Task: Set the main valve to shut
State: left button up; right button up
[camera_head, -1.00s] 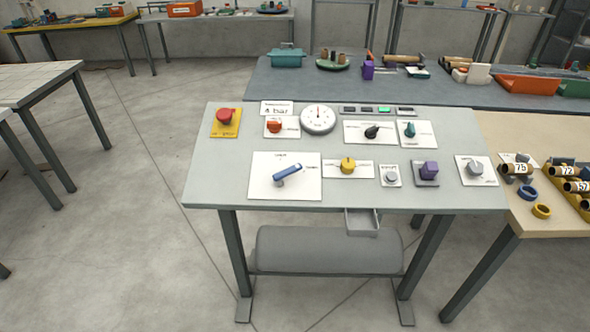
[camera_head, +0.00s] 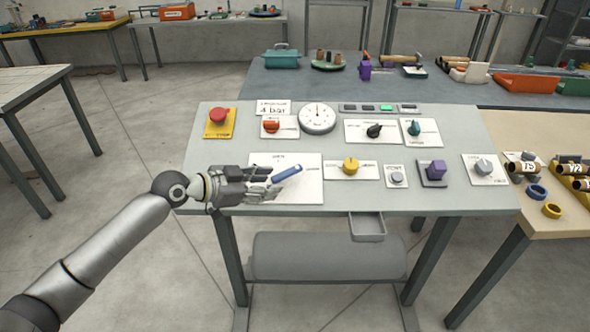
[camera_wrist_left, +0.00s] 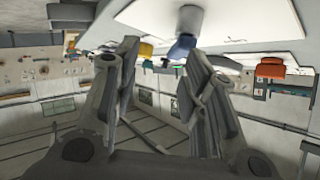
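The main valve is taken to be the blue lever (camera_head: 287,172) over a large white plate (camera_head: 312,186) at the front left of the grey panel table. Its lever slants up to the right; my gripper hides its pivot and the plate's left part in the head view. My left gripper (camera_head: 272,184) comes from the left, its fingertips close to the lever. In the left wrist view my gripper (camera_wrist_left: 160,50) has its fingers apart with nothing between them. The blue lever (camera_wrist_left: 183,47) shows beyond the right-hand fingertip; contact cannot be told. My right gripper is not in view.
A yellow knob (camera_head: 350,166) sits right of the plate. A red stop button (camera_head: 218,117), an orange knob (camera_head: 270,126) and a round gauge (camera_head: 317,118) stand behind. A purple knob (camera_head: 436,169) is further right. A small tray (camera_head: 367,228) hangs at the front edge.

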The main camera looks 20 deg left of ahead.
aim_at(293, 169)
pick_arm(q)
jog(key=w+d, duration=0.1)
jog(key=w, duration=0.1)
jog(key=w+d+p, duration=0.1)
jog(key=w, duration=0.2)
jog(key=w+d+f+p, duration=0.1)
jog(key=w, duration=0.2)
jog(key=shift+d, duration=0.4)
jog(key=shift+x, duration=0.85)
grip_shut()
